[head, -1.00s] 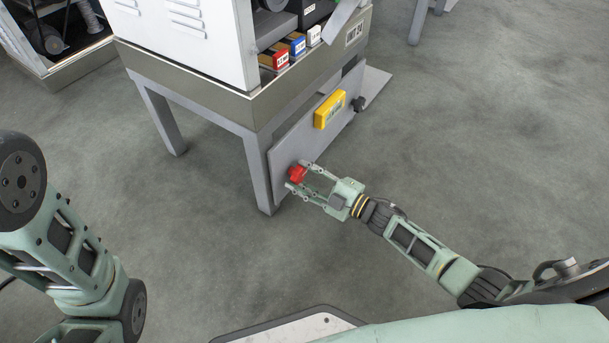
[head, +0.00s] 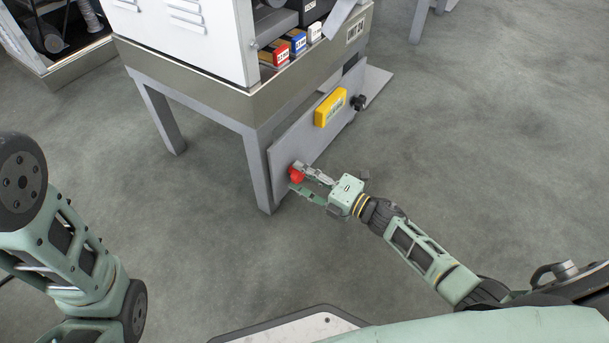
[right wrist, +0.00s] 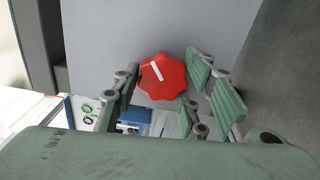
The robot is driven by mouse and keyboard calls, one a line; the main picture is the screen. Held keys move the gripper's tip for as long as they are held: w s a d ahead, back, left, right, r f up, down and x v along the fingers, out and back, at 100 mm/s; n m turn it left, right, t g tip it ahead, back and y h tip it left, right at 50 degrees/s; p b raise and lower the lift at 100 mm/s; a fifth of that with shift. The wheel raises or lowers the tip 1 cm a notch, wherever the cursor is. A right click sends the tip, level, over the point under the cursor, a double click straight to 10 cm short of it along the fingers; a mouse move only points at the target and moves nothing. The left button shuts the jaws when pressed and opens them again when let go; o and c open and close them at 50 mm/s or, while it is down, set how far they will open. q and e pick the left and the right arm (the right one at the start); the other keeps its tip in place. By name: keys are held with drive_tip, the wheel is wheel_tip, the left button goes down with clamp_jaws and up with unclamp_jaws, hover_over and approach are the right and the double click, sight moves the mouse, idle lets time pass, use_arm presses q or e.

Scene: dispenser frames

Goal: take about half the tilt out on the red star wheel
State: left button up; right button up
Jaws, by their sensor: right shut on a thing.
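The red star wheel (head: 296,175) sits low on the near left end of the grey panel under the machine. It also shows in the right wrist view (right wrist: 163,77), with a white line on its face that leans to the upper left. My right gripper (head: 302,178) is shut on the wheel, and its green finger pads stand on either side of it in the right wrist view. In the head view the fingers partly cover the wheel. Links of my left arm show at the left, but its gripper is out of view.
A yellow box (head: 330,108) and a black knob (head: 359,103) are on the same panel, farther right. Red, blue and white labelled boxes (head: 297,43) stand in the machine above. A table leg (head: 258,175) is just left of the wheel. The floor to the right is clear.

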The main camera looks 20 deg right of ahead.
drive_tip(key=shift+s+a, duration=0.15)
drive_tip(key=shift+a, duration=0.1)
idle(0.3)
